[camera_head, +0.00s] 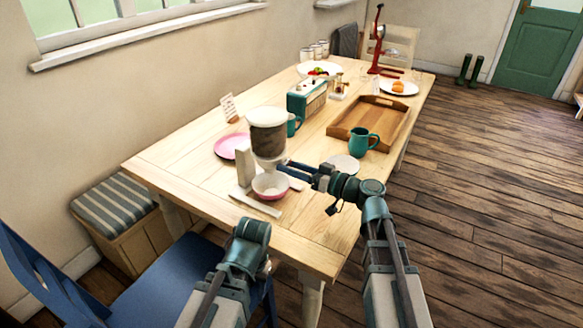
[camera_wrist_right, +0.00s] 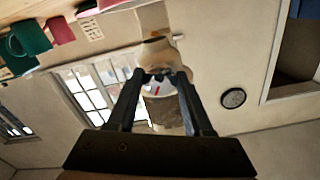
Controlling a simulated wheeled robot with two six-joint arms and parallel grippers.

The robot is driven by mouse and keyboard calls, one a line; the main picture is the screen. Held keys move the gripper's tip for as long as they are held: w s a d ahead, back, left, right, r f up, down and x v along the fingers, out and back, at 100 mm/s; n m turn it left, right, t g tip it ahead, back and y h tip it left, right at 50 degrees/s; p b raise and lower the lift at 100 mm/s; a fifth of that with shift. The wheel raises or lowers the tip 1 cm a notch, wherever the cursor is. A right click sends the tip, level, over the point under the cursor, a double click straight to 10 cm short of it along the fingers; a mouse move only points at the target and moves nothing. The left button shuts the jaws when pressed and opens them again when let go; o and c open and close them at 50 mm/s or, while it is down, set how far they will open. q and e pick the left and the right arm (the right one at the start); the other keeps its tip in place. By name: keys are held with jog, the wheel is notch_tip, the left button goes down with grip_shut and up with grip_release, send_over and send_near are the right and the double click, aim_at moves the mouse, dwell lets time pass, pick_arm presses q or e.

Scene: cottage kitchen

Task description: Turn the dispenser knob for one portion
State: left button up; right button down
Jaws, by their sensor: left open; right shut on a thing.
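The dispenser (camera_head: 268,135) stands at the near end of the table, with a pale lid, a brown-filled hopper and a white lower part. A pink bowl with a pale inside (camera_head: 270,187) is below its outlet. My right gripper (camera_head: 281,167) reaches the dispenser's lower part from the right. In the right wrist view its fingers (camera_wrist_right: 160,76) are closed on the dispenser knob, beside a pale round face with a red mark (camera_wrist_right: 157,90). The knob itself is mostly hidden by the fingers. My left gripper (camera_head: 251,232) is low in front of the table, apart from the dispenser; its fingers are hard to make out.
A pink plate (camera_head: 226,147) lies left of the dispenser. A pale saucer (camera_head: 343,162), a teal mug (camera_head: 360,143) and a wooden tray (camera_head: 344,133) are to its right. A teal radio (camera_head: 304,100) stands behind. A blue chair (camera_head: 165,285) is at the near left.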

jog(key=shift+m, duration=0.5)
jog(key=shift+c, duration=1.5)
grip_release()
jog(key=v, duration=1.3)
jog(key=shift+s+d, duration=0.25)
jog(key=shift+d, duration=0.1)
